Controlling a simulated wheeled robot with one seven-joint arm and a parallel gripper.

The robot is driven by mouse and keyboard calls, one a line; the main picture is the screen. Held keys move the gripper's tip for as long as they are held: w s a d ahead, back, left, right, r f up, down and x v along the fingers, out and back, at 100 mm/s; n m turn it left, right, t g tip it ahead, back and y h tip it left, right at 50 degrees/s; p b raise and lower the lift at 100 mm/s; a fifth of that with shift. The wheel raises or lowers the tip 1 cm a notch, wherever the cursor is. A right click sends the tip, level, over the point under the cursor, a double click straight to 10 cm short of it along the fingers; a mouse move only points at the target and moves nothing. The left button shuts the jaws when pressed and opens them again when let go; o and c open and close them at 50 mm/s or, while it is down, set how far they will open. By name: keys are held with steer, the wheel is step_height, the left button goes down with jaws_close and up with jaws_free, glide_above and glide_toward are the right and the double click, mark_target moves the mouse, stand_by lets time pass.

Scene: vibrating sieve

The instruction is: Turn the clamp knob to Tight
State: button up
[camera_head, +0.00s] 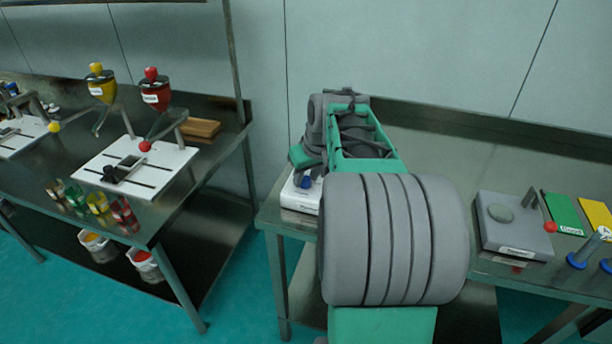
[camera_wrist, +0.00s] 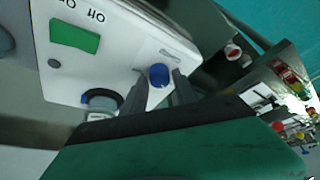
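A white machine base (camera_wrist: 110,40) fills the upper left of the wrist view, and part of it shows beside my arm in the head view (camera_head: 298,198). A blue knob (camera_wrist: 159,75) is on the base; I take it for the clamp knob. It also shows in the head view (camera_head: 305,182). My gripper (camera_wrist: 161,77) has its fingers apart, one on each side of the blue knob, with a gap visible. I cannot tell whether a finger touches it. The label (camera_wrist: 170,55) near the knob is too small to read. My arm hides most of the machine in the head view.
A green On/Off switch (camera_wrist: 74,37) and a dark round part with blue on its edge (camera_wrist: 100,99) are on the base. A grey device (camera_head: 514,240) and a green plate (camera_head: 562,214) stand to the right. Another table (camera_head: 160,222) with funnels stands left.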

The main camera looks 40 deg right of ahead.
jaws_close()
